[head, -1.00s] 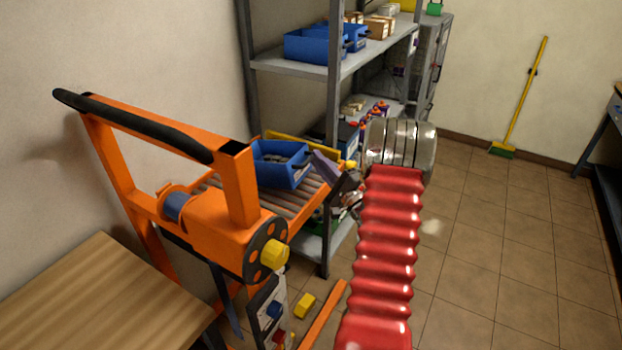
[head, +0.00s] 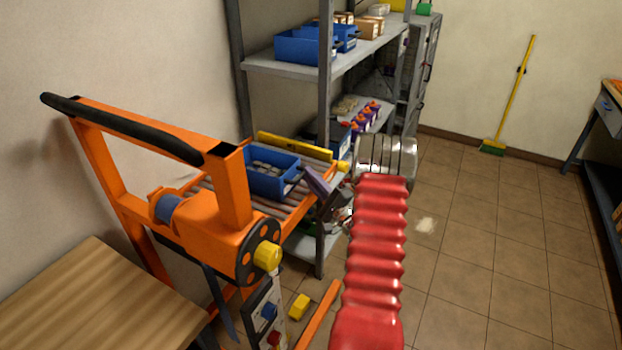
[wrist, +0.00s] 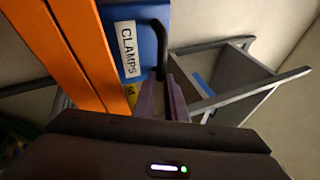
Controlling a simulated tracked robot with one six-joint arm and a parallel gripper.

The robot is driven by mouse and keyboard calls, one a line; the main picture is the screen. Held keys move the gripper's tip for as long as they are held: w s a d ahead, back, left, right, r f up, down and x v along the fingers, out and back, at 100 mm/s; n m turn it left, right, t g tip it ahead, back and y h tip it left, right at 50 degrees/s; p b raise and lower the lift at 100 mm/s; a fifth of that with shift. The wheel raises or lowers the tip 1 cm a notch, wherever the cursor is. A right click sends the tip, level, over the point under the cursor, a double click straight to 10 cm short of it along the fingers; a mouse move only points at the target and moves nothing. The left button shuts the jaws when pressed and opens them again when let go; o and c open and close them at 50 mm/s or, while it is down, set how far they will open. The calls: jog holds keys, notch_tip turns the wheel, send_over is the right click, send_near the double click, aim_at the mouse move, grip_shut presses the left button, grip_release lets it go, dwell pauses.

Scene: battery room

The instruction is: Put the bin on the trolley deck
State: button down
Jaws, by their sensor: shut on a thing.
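The blue bin (head: 270,182) has grey parts inside and is over the roller deck (head: 303,217) of the orange trolley (head: 225,230). I cannot tell whether its base touches the rollers. My gripper (head: 310,181) is at the bin's right end. In the wrist view, the bin (wrist: 147,65) has a white CLAMPS label. The purple fingers of my gripper (wrist: 175,98) are shut on its dark handle (wrist: 160,50). Orange trolley rails (wrist: 90,50) run beside the bin there. The bin's underside is hidden.
A yellow bar (head: 294,147) lines the deck's far side. The grey shelf rack (head: 285,70) behind it holds other blue bins (head: 300,47). A wooden bench (head: 95,300) is at lower left. Tiled floor (head: 480,230) is clear at right. A broom (head: 513,95) leans on the wall.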

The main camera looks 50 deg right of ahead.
jog(key=c, duration=1.8)
grip_release()
jog(key=shift+o, duration=0.2)
jog(key=shift+s+f, duration=0.1)
jog(key=shift+s, duration=0.05)
jog(key=v, duration=1.1)
jog(key=shift+s, duration=0.35)
jog(key=shift+s+a, duration=0.1)
jog(key=shift+s, duration=0.05)
